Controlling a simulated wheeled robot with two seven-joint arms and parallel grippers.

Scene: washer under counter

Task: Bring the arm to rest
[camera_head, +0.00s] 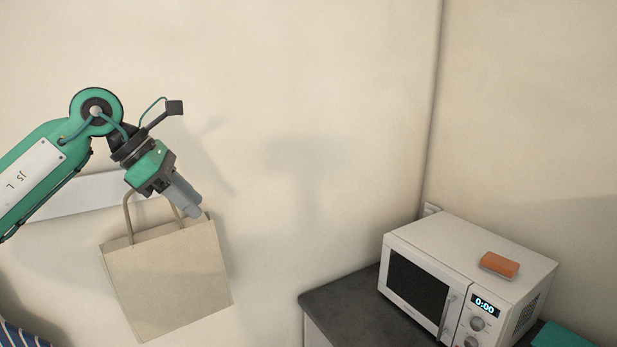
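My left arm, green with a white plate, comes in from the left edge. My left gripper (192,212) points down and to the right, with its grey fingers in front of the top edge of a beige bag. The fingers show as one grey block from this side, so I cannot tell if they are open or shut. Nothing shows clearly between them. The gripper covers part of one bag handle, and I cannot tell if it touches the bag. My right gripper is not in view.
The beige bag (168,285) hangs by the wall below a white rail (85,196). A white microwave (470,250) with an orange sponge (500,264) on top stands on a dark counter (345,305). Striped cloth (15,337) shows bottom left. The wall between is clear.

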